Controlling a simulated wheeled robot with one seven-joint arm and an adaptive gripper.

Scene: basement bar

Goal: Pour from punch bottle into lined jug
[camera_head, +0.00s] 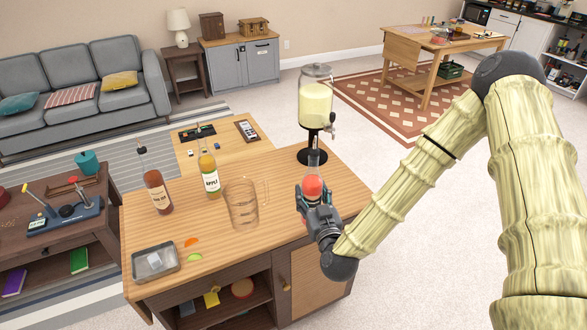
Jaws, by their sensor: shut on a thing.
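The lined jug (242,205), clear with dark lines round it and a handle on its right, stands upright on the wooden counter and looks empty. My gripper (313,194) is at the counter's right side, right of the jug and apart from it. It is shut on a bottle (314,161) with a clear neck and a round red-orange patch, which I take to be the punch bottle. The bottle looks about upright, its neck up. My gripper hides its lower part, so I cannot tell whether it touches the counter.
A brown-red bottle (158,192) and an apple bottle (209,174) stand left of the jug. A drink dispenser (315,105) stands behind my gripper. A metal tray (138,266), an orange slice (191,242) and a lime slice (194,257) lie at the front left.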

